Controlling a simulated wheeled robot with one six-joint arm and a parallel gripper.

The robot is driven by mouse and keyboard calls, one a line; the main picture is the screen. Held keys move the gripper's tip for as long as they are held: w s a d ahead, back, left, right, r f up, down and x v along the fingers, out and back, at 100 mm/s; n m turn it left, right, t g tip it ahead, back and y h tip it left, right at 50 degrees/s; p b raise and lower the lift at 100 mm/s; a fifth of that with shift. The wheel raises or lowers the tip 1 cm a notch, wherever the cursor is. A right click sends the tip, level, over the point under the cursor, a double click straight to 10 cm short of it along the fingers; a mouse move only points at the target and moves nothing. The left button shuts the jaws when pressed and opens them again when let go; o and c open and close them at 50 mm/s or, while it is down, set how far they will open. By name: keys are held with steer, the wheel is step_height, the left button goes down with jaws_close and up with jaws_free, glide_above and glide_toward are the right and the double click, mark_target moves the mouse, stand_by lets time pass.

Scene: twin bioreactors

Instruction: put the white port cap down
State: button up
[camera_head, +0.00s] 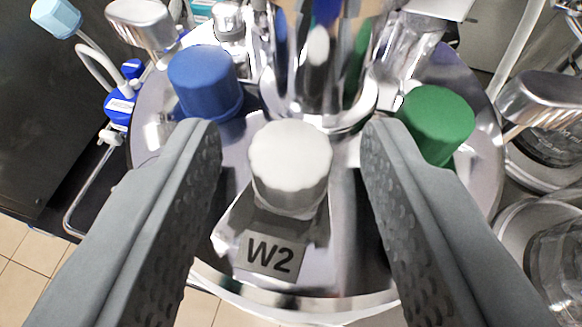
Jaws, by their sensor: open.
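The white port cap (290,166) sits upright on a metal port of the steel bioreactor lid (345,290). A tag (270,254) reading "W2" is just in front of it. My gripper (291,135) is open, with one dark textured finger to the left of the cap and one to the right. Gaps show between the cap and both fingers, so neither appears to touch it. The underside of the cap and its seat are hidden from above.
A blue cap (204,82) stands close behind the left finger and a green cap (436,124) close beside the right finger. A shiny metal column (318,60) rises behind the white cap. Clamps, tubes and glass vessels crowd both sides.

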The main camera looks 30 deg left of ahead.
steer(key=shift+r, duration=0.2)
steer(key=v, duration=1.2)
steer(key=shift+f, duration=0.15)
steer(key=s+a+r+t, duration=0.3)
steer(key=s+a+t, duration=0.15)
steer(key=s, duration=0.25)
steer(key=s+a+r+t, duration=0.3)
steer(key=s+t, duration=0.2)
steer(key=s, duration=0.1)
steer(key=s+f+m+g+h, duration=0.1)
steer(key=s+f+m+h, duration=0.1)
steer(key=s+f, duration=0.3)
steer(key=s+f+m+g+h, duration=0.1)
steer(key=s+f, duration=0.4)
steer(key=f, duration=0.7)
steer(key=s+d+f+m+g+h, duration=0.1)
steer(key=s+f+m+h, duration=0.2)
steer(key=f, duration=0.6)
steer(key=s+h, duration=0.1)
steer(key=s, duration=0.1)
steer(key=shift+s+m, duration=0.3)
